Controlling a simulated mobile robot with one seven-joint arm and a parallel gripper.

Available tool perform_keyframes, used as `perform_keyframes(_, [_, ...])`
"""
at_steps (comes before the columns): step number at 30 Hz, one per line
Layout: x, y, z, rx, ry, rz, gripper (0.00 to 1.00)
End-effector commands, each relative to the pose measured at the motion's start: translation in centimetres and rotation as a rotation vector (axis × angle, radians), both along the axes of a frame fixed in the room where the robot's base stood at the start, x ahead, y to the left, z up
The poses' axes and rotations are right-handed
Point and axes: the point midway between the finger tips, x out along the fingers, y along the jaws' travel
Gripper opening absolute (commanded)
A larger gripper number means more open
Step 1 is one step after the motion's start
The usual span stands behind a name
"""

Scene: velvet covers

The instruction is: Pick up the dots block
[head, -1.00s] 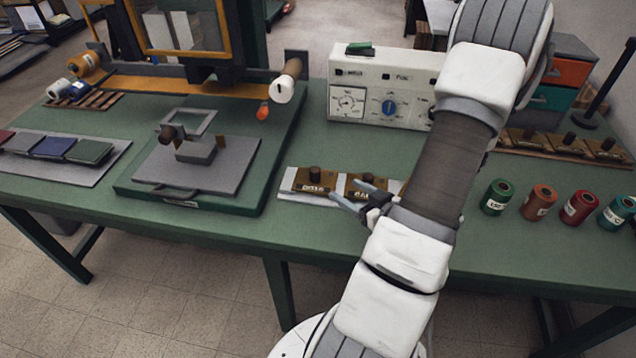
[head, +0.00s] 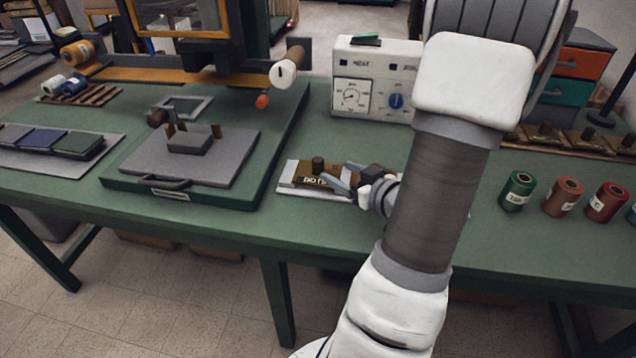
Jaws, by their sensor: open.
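The dots block (head: 313,182) is a brown block with a dark knob on top and a pale label on its front. It lies on a light plate (head: 292,190) near the table's middle. My gripper (head: 335,172) is open just right of the knob, its two grey fingers pointing left toward the block. I cannot tell whether a fingertip touches it. My arm hides the right part of the plate and whatever is on it.
A press bed (head: 125,185) with a grey plate stands left on the green table (head: 240,225). A white control box (head: 372,75) is behind the gripper. Several thread spools (head: 518,190) stand at right, with more brown blocks (head: 545,135) behind them.

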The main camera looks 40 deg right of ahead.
Motion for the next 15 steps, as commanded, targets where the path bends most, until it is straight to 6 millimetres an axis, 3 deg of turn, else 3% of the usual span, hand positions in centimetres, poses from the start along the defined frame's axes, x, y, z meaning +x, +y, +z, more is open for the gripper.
perform_keyframes(1, [1.4,0.1,-0.7,0.001,-0.001,0.008,0.7])
perform_keyframes(6, [4.7,-0.2,-1.6,0.002,0.0,0.006,0.7])
perform_keyframes(15, [7.2,-0.4,-2.3,0.001,0.0,0.003,0.7])
